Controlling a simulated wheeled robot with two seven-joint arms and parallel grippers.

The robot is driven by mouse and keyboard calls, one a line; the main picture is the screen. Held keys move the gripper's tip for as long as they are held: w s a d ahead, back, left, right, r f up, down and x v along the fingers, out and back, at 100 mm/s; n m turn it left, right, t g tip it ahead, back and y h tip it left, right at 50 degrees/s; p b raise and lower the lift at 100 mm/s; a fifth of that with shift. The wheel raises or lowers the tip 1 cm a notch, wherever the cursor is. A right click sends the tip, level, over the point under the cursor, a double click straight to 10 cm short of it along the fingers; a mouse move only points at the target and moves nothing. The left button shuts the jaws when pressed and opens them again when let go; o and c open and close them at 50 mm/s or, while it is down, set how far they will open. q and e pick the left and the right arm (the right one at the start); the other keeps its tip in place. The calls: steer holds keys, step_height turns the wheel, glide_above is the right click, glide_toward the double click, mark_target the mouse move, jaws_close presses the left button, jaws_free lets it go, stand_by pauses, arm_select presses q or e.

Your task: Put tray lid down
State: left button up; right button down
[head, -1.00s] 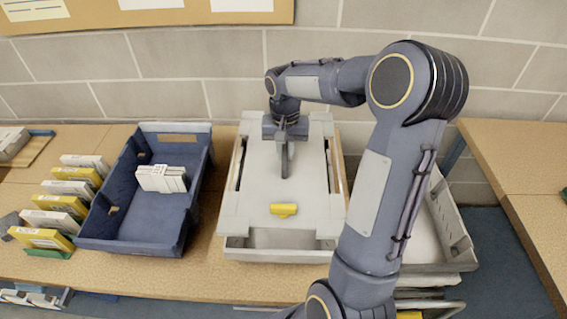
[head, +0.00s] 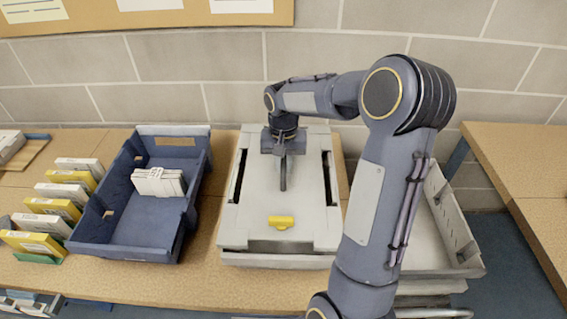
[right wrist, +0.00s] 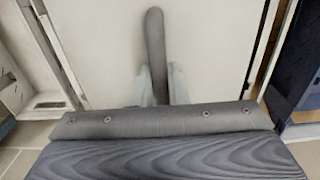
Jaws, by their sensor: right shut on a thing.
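The tray lid (head: 307,205) is a flat pale grey plate with dark slots along both sides, a dark bar handle (head: 283,180) and a yellow tab (head: 281,222) near its front. It lies level over the grey tray (head: 275,261), covering nearly all of it; the tray's front wall shows below the lid's edge. I cannot tell whether it sits fully on the rim. My right gripper (head: 283,150) is shut on the handle from above; the right wrist view shows its fingers (right wrist: 155,85) either side of the handle. My left gripper is not in view.
A blue crate (head: 118,250) holding white boxes stands left of the tray. Several yellow and white boxes (head: 56,208) stand farther left. Another grey tray (head: 463,225) is at right, partly behind my arm. A block wall (head: 170,75) closes the back.

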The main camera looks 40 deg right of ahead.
steer(key=c, duration=1.4)
jaws_free()
steer(key=shift+r, duration=0.25)
steer(key=shift+r+p, duration=0.65)
steer(key=shift+p, duration=0.15)
step_height(320, 180, up, 10)
steer(key=r+b, duration=0.1)
steer(key=s+a+r+n+t, duration=0.2)
steer(key=s+a, duration=0.3)
steer(key=s, duration=0.1)
steer(key=s+a+f+n+t+y, duration=0.1)
steer(key=s+a+f+n+y, duration=0.1)
steer(key=s+a, duration=0.4)
steer(key=s+a+f+n+t+y, duration=0.1)
steer(key=s+a+f+n+t, duration=0.1)
steer(key=s+a+f, duration=0.3)
steer(key=s, duration=0.4)
steer(key=shift+a+t+y, duration=0.3)
steer(key=shift+a+y, duration=0.1)
